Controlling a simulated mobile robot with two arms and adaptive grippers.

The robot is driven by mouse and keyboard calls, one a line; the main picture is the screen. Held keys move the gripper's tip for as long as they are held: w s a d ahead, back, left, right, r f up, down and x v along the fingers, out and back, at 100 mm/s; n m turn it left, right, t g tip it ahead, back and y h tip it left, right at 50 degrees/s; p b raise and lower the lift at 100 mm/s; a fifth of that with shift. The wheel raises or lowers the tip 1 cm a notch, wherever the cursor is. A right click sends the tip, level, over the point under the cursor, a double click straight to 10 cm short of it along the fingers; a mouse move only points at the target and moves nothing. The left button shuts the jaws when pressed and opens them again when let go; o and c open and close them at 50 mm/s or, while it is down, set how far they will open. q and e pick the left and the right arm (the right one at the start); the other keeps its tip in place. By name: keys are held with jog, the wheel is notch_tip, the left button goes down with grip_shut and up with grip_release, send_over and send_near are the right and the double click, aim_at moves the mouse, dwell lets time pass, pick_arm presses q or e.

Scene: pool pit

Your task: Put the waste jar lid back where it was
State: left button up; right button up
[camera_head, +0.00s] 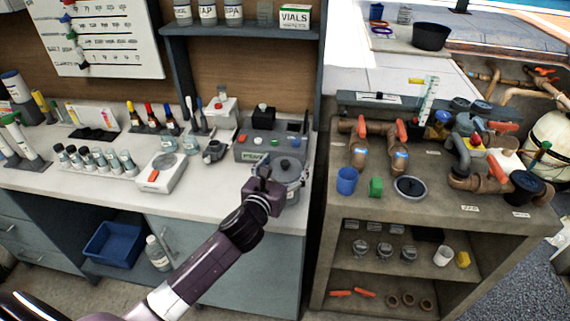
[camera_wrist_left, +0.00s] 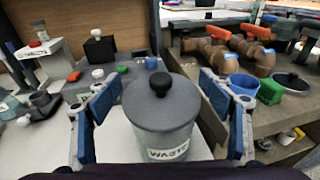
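The waste jar (camera_wrist_left: 165,143) is a clear-grey jar labelled WASTE, standing upright at the white counter's right end; it also shows in the head view (camera_head: 292,188). The waste jar lid (camera_wrist_left: 160,103), grey with a black knob, lies on top of the jar and looks level. In the head view the lid (camera_head: 287,168) is partly behind my gripper. My left gripper (camera_wrist_left: 160,96) is open, its blue-padded fingers spread to either side of the lid, apart from it. In the head view the left gripper (camera_head: 264,187) is at the jar's near left. My right gripper is not in view.
A grey test device (camera_head: 262,150) stands just behind the jar, and a white scale (camera_head: 162,174) is to the left. Across a gap at right is a stone bench with a blue cup (camera_head: 346,181), a green block (camera_head: 376,187) and a round black-and-grey piece (camera_head: 410,188).

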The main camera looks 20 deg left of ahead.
pick_arm(q)
jog(key=shift+o, duration=0.6)
jog(key=shift+r, duration=0.3)
jog(key=shift+s+r, duration=0.2)
jog(key=s+r+b, duration=0.1)
jog(key=s, duration=1)
jog(key=shift+s+d+r+b, duration=0.25)
jog(key=shift+s+r+b, duration=0.05)
jog(key=shift+r, duration=0.1)
